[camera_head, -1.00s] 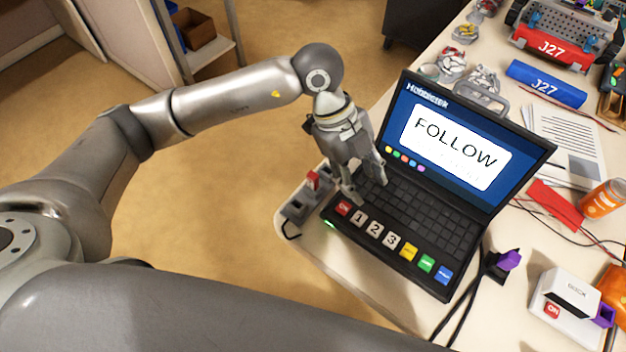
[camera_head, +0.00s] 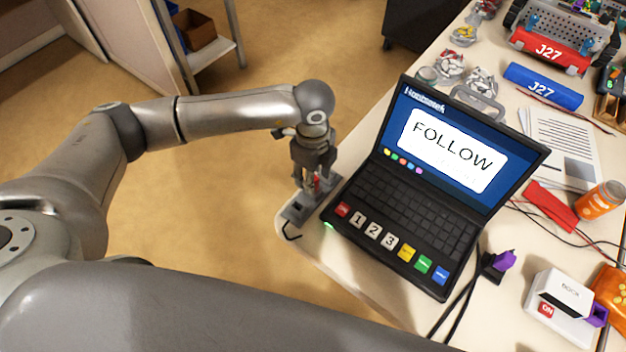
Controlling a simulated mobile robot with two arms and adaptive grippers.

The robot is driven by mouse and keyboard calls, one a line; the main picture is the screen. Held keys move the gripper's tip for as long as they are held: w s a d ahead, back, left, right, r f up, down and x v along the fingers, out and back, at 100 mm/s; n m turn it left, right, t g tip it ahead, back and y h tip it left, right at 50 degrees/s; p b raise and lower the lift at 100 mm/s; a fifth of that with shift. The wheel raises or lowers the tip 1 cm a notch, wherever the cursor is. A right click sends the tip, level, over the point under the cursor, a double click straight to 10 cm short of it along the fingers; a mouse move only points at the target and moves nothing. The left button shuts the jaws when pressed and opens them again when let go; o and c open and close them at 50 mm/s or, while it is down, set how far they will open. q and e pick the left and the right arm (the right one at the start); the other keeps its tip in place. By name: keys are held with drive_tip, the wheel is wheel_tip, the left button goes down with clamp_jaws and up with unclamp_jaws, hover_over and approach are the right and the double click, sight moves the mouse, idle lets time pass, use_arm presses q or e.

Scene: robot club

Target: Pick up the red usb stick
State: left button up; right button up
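The red usb stick (camera_head: 317,182) stands upright in a grey hub-like block (camera_head: 297,211) at the table's left corner, beside the laptop. Only a small red part of the stick shows; the rest is hidden by my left gripper. My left gripper (camera_head: 316,186) points down at the stick, with its fingers around it. The fingers are too small and overlapped to tell whether they touch the stick. My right gripper is not in view.
An open laptop (camera_head: 411,221) showing "FOLLOW" stands close to the right of the block. Cables, a purple plug (camera_head: 504,260), a white box (camera_head: 563,305) and an orange can (camera_head: 601,200) lie farther right. Floor (camera_head: 200,225) is open left of the table.

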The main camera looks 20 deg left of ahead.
use_arm(q)
drive_tip(key=shift+f, duration=1)
clamp_jaws()
drive_tip(key=shift+r, duration=0.1)
